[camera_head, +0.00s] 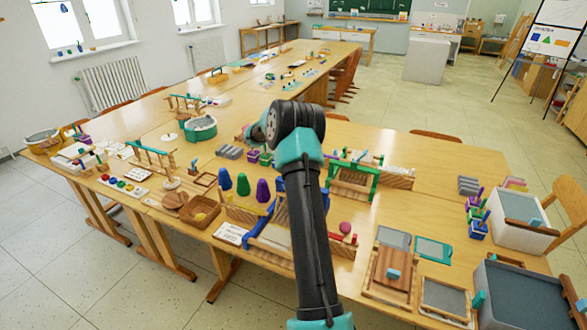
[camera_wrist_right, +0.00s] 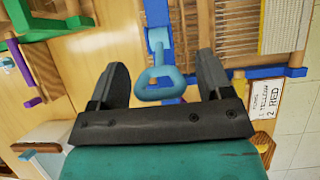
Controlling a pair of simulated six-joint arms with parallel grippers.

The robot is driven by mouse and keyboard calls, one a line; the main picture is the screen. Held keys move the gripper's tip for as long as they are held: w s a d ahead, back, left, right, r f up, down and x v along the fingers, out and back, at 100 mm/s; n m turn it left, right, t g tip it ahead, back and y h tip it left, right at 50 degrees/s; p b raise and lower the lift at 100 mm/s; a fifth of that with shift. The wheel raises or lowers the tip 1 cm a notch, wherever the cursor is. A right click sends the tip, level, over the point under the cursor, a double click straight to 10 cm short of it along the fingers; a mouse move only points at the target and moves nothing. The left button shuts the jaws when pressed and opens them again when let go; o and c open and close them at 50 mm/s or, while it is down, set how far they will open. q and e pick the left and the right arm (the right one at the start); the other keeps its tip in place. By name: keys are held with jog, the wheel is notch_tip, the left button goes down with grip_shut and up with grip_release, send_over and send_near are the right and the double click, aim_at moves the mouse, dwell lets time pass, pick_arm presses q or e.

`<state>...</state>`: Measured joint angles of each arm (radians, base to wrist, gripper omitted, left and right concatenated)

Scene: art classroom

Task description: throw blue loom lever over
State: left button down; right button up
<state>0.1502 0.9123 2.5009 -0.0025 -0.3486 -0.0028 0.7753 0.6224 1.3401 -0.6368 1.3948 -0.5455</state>
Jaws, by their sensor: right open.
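The blue loom (camera_head: 268,238) stands near the front edge of the table, partly hidden behind my right arm in the head view. In the right wrist view its blue frame (camera_wrist_right: 275,72) and pale woven threads (camera_wrist_right: 288,25) show. Its light-blue lever (camera_wrist_right: 159,84) ends in a loop handle. My right gripper (camera_wrist_right: 160,70) is open, with one dark finger on each side of the handle. I cannot tell whether either finger touches it. In the head view the gripper is hidden by my arm. My left gripper is not in view.
A green loom (camera_head: 355,180) stands just behind and to the right. Coloured cones (camera_head: 243,184) and a wicker tray (camera_head: 200,212) are to the left. Wooden frames (camera_head: 390,272) and a grey bin (camera_head: 520,296) are to the right. A printed card (camera_wrist_right: 266,108) lies beside the loom.

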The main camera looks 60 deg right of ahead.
jog(key=shift+r, duration=0.1)
jog(key=v, duration=1.7)
jog(key=shift+d, duration=0.1)
